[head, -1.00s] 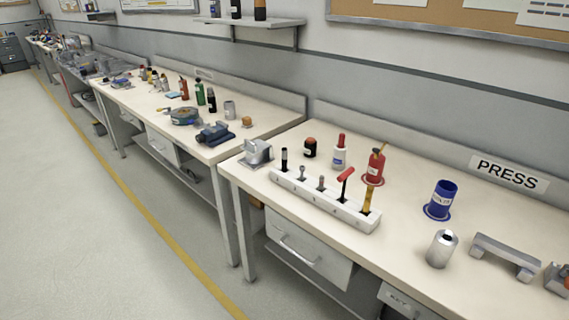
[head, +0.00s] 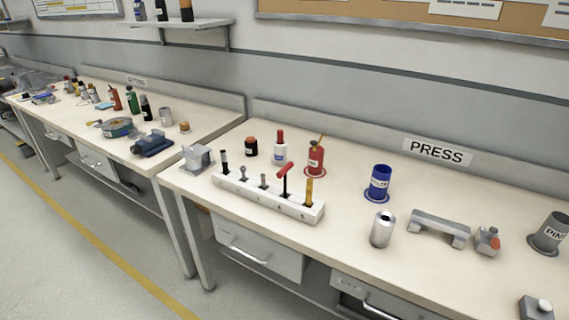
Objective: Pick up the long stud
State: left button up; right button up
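I cannot make out any piece as the long stud for sure. A white block rack (head: 262,199) stands near the front edge of the press bench. It holds a black-handled tool (head: 224,160), two small metal pieces with rounded tops (head: 242,174) (head: 263,181), a red T-handled tool (head: 285,176) and a yellow-handled tool (head: 309,190), all upright. Their lower ends are hidden in the rack. A blue labelled cup (head: 379,184) and a grey cup marked PINS (head: 549,234) stand to the right; their contents are not visible. Neither of my grippers is in view.
On the press bench (head: 340,245) stand a metal cylinder (head: 382,229), a grey bridge-shaped block (head: 439,228), a small clamp-like device (head: 487,241), a red can (head: 316,157) and bottles. Floor is clear in front.

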aim_at(225, 169)
jog(key=j+z, duration=0.15)
jog(key=z, duration=0.25)
jog(key=i+j+z, duration=0.1)
jog(key=z, duration=0.35)
jog(key=j+z, duration=0.75)
jog(key=k+j+z, duration=0.2)
jog(key=j+z, duration=0.15)
jog(key=k+j+z, duration=0.15)
jog(key=j, duration=0.15)
jog(key=k+j+z, duration=0.15)
jog(key=j, duration=0.15)
jog(key=k+j+z, duration=0.15)
jog(key=j, duration=0.15)
jog(key=k+j, duration=0.2)
jog(key=j, duration=0.2)
jog(key=k+j+z, duration=0.1)
jog(key=k+j, duration=0.15)
jog(key=j, duration=0.2)
